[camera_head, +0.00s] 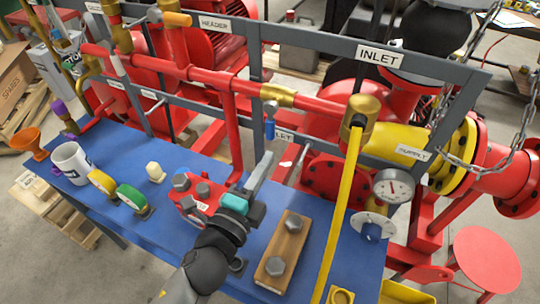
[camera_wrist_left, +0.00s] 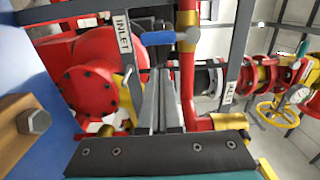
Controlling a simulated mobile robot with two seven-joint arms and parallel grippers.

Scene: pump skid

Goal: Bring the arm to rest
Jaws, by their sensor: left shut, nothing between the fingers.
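My left gripper (camera_head: 264,168) reaches in from the bottom of the head view, over the blue bench top (camera_head: 140,215). Its grey fingers point up and away toward the pipe frame and are shut with nothing between them. In the left wrist view the closed fingers (camera_wrist_left: 158,105) show side by side in the middle, in front of the frame and a blue-handled valve (camera_wrist_left: 160,38). I cannot tell how far they are from the frame. My right gripper is not in view.
Just beside the gripper lie a red block with bolts (camera_head: 195,193) and a wooden block with bolts (camera_head: 285,250). A mug (camera_head: 72,162) and several coloured parts stand at the left. A yellow bar (camera_head: 342,215) rises right of the gripper; a gauge (camera_head: 393,186) is beyond.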

